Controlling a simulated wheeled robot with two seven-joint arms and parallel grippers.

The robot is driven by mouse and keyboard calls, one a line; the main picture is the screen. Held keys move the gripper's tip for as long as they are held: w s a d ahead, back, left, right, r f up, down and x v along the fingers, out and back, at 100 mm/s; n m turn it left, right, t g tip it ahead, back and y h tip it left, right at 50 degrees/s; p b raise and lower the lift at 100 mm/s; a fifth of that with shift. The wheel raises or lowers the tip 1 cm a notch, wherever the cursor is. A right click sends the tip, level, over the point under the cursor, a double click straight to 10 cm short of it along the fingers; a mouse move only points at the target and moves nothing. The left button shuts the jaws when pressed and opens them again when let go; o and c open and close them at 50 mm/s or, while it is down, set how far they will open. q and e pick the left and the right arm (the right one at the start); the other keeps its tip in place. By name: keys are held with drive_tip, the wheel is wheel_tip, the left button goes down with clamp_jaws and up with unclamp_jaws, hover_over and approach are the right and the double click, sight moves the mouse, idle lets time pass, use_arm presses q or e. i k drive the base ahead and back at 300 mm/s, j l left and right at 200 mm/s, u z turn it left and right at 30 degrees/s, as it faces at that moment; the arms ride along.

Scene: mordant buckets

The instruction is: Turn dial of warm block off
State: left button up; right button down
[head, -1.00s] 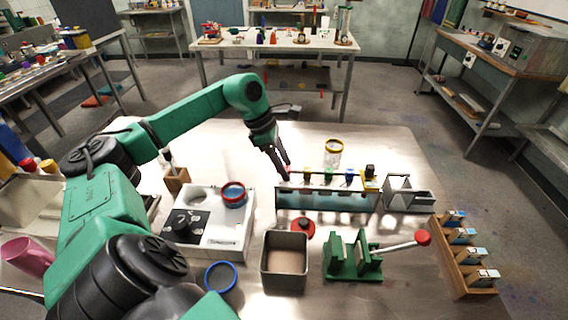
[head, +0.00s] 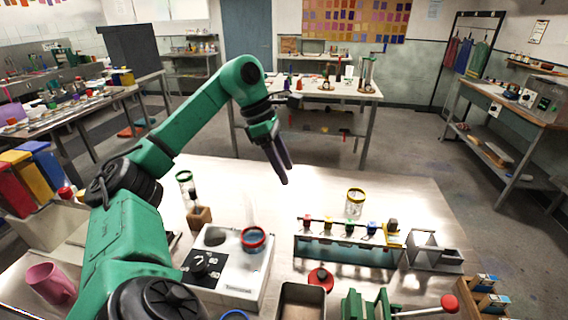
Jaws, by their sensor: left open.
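The warm block (head: 236,284) is a white box in the lower middle of the head view. A black panel with a dark dial (head: 199,266) is on its front left. A round well is in its top, and a container with a red rim and blue contents (head: 253,239) is at its right side. My left gripper (head: 285,178) is open and empty. It points down above the table, behind and to the right of the block, well apart from the dial. The dial's exact setting is too small to read. My right gripper is not in view.
A rack of colored-top vials (head: 345,252) stands right of the block, with a yellow-rimmed jar (head: 355,203) behind. A wooden holder (head: 199,216) and a green-rimmed jar (head: 186,184) stand behind the block. A metal bin (head: 302,298) and green press (head: 366,305) are in front.

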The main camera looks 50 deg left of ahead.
sight(198, 266)
drive_tip(key=k+l, duration=0.35)
drive_tip(key=l, duration=0.15)
drive_tip(key=k+l, duration=0.4)
drive_tip(key=l, duration=0.15)
drive_tip(key=k+l, duration=0.35)
drive_tip(key=l, duration=0.15)
drive_tip(key=k+l, duration=0.35)
drive_tip(key=l, duration=0.15)
